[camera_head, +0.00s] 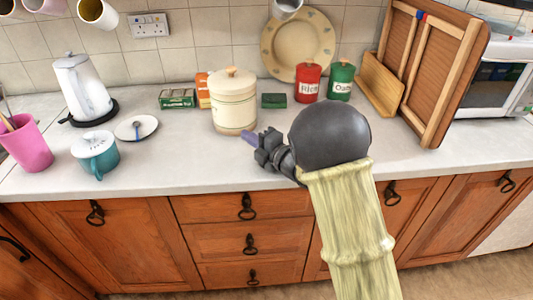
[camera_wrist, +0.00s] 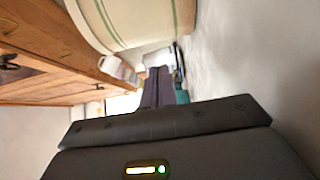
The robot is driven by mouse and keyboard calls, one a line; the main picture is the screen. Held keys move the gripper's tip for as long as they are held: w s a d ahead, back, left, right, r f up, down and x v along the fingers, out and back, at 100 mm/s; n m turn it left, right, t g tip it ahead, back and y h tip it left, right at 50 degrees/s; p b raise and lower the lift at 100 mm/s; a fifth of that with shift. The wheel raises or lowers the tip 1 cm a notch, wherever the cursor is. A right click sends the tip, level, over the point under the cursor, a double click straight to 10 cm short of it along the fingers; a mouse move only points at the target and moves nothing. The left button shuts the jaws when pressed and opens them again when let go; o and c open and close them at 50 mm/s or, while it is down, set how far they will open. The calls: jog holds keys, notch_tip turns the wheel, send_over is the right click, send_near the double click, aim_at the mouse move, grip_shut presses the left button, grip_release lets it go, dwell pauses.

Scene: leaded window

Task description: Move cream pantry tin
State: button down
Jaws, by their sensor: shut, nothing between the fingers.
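The cream pantry tin (camera_head: 234,103) stands upright on the counter, with a cream lid, a light wooden knob and thin green bands. In the wrist view, part of the tin's banded side (camera_wrist: 140,18) fills the top, close to the fingers. My gripper (camera_head: 248,137) is to the right of the tin's base and slightly in front of it. Its purple-grey fingers also show in the wrist view (camera_wrist: 157,88); they are together with nothing between them. I see no clear contact between the fingers and the tin.
A green box (camera_head: 177,98) and an orange box (camera_head: 203,91) stand left of the tin. A small dark green box (camera_head: 274,101), red rice canister (camera_head: 308,82) and green oats canister (camera_head: 341,82) stand to the right. A teal mug (camera_head: 96,155) and saucer (camera_head: 136,128) are left.

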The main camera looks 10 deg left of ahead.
jog(key=v, duration=0.7)
jog(key=shift+w+d+b, duration=0.15)
jog(key=shift+w+b, duration=0.05)
jog(key=shift+b, duration=0.15)
jog(key=shift+w+f, duration=0.1)
jog(key=shift+w, duration=0.1)
